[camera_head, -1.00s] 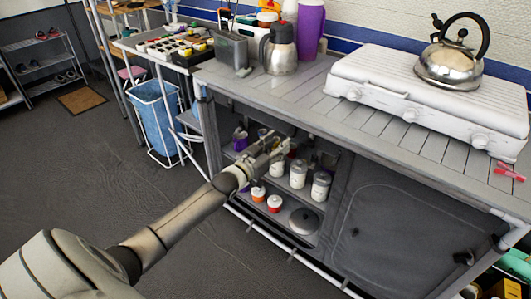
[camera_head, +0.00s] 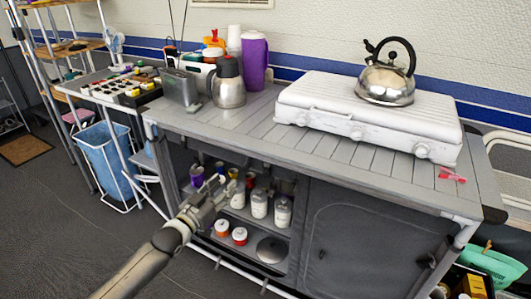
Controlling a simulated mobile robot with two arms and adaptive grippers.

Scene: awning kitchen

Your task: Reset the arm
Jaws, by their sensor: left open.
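My left arm comes in from the lower left of the head view. My left gripper (camera_head: 212,192) is open and appears empty. It is in front of the open shelf compartment of the grey kitchen unit (camera_head: 352,240). Its fingers overlap the jars in the picture; I cannot tell how far it is from them. My right gripper is not in view.
The open shelf holds jars (camera_head: 259,203), small red-lidded pots (camera_head: 240,236) and a dark lid or pan (camera_head: 271,250). On the counter stand a white stove (camera_head: 360,112) with a kettle (camera_head: 387,80), a flask (camera_head: 228,88) and a purple jug (camera_head: 254,62).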

